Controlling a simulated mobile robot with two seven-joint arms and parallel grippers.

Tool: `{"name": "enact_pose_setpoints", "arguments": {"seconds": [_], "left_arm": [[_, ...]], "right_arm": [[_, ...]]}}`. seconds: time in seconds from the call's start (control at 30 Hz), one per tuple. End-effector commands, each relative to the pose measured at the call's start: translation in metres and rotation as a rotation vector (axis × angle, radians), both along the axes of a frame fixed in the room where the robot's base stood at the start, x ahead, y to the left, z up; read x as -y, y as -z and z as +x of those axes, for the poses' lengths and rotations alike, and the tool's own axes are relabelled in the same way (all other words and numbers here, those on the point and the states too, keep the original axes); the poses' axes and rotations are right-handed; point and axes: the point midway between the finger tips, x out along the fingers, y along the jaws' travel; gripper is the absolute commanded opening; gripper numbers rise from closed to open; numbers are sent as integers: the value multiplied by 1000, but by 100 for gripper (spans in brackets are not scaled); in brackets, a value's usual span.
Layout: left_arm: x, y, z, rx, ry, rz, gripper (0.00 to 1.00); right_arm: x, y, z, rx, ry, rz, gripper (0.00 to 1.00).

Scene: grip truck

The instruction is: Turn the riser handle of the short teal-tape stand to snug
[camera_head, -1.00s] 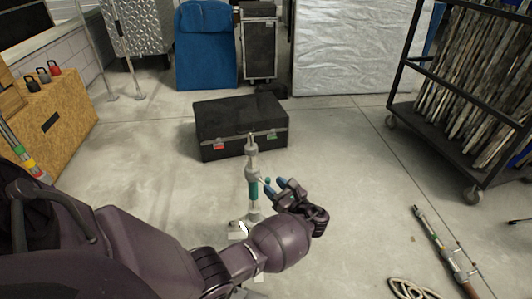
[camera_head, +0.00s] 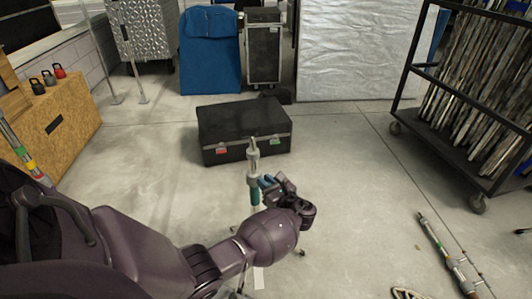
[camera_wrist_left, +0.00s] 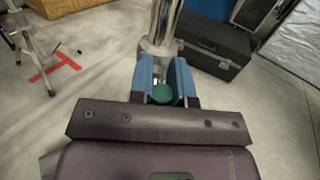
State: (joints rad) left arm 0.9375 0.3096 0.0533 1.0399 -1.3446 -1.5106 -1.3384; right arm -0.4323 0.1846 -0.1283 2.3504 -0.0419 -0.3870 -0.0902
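The short stand with a teal tape band (camera_head: 255,194) stands upright on the floor in the middle of the head view, its lower part hidden by my left arm. Its metal column (camera_wrist_left: 165,20) and collar rise at the top of the left wrist view. My left gripper (camera_head: 268,184) is at the stand's side at collar height. In the left wrist view its two blue fingers (camera_wrist_left: 162,75) lie on either side of a riser handle with a round teal knob (camera_wrist_left: 162,94). The gap is about knob width; I cannot tell whether they press on it. My right gripper is not in view.
A black case (camera_head: 244,132) lies on the floor behind the stand. A wheeled rack (camera_head: 460,160) stands at the right. A pole-like stand (camera_head: 441,250) and a coil (camera_head: 408,294) lie at lower right. A wooden box (camera_head: 62,120) is at left.

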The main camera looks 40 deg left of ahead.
Motion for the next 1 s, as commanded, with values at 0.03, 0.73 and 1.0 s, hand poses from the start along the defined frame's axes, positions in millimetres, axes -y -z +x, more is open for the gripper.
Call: {"name": "enact_pose_setpoints", "arguments": {"seconds": [0.03, 0.73, 1.0], "left_arm": [[0, 0, 0, 0, 0, 0, 4], [0, 1, -7, 250, 1, -34, 0], [-1, 6, -14, 501, 1, -69, 0]], "right_arm": [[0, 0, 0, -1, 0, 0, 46], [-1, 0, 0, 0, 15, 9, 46], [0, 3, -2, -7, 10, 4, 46]]}}
